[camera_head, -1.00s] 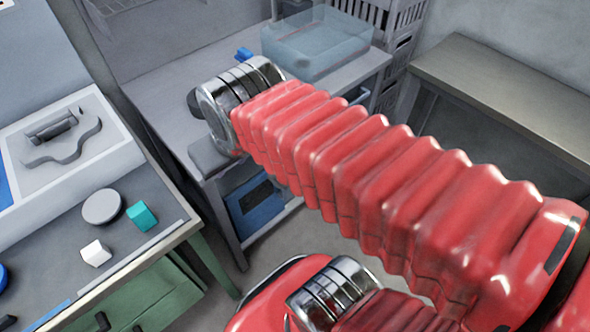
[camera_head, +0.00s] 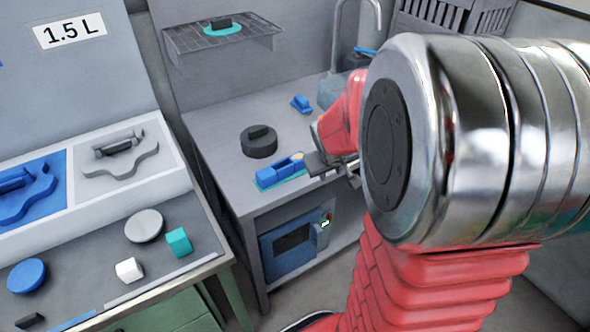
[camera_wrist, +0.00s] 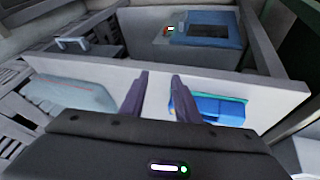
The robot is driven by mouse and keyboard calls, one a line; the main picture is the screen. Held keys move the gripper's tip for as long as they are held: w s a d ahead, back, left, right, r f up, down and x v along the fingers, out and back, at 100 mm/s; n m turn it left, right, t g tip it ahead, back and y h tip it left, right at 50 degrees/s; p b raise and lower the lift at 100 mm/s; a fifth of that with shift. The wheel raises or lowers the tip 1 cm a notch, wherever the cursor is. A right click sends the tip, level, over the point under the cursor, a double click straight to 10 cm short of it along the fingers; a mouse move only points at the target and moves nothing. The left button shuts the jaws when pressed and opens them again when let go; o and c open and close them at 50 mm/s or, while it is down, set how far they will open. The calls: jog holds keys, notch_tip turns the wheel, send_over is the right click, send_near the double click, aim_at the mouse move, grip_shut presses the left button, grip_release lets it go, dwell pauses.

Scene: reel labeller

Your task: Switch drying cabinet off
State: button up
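The drying cabinet (camera_head: 275,256) looks to be the blue box with a dark window under the grey bench. A small panel (camera_head: 322,233) with a lit green display and a red spot is at its right side. In the wrist view the cabinet (camera_wrist: 228,31) is at the top, beyond the bench edge, with a small lit spot and a red spot at its left. My gripper (camera_wrist: 161,75) is open and empty, its two dark fingers apart. In the head view my gripper (camera_head: 326,165) is over the bench's front edge, above the cabinet; my arm partly hides it.
A blue item (camera_head: 270,177) on a teal base lies on the bench (camera_head: 215,125) beside my gripper. A dark round piece (camera_head: 259,144) and a small blue piece (camera_head: 301,103) are behind. A wire shelf (camera_head: 185,42) hangs above; a faucet (camera_head: 375,10) stands at the back.

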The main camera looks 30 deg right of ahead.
jog(key=w+d+f+n+t, duration=0.1)
jog(key=w+d+f+t, duration=0.1)
jog(key=d+f, duration=0.75)
jog(key=w+d+f+n+t, duration=0.1)
jog(key=d+f, duration=0.6)
jog(key=f, duration=0.5)
jog(key=t+y, duration=0.4)
jog(key=t, duration=0.2)
send_near(331, 219)
jog(key=v, duration=0.5)
jog(key=shift+w+d, duration=0.1)
jog(key=shift+d, duration=0.05)
jog(key=x, duration=1.3)
jog(key=shift+w+f, duration=0.1)
jog(key=shift+w, duration=0.3)
jog(key=shift+c, duration=0.4)
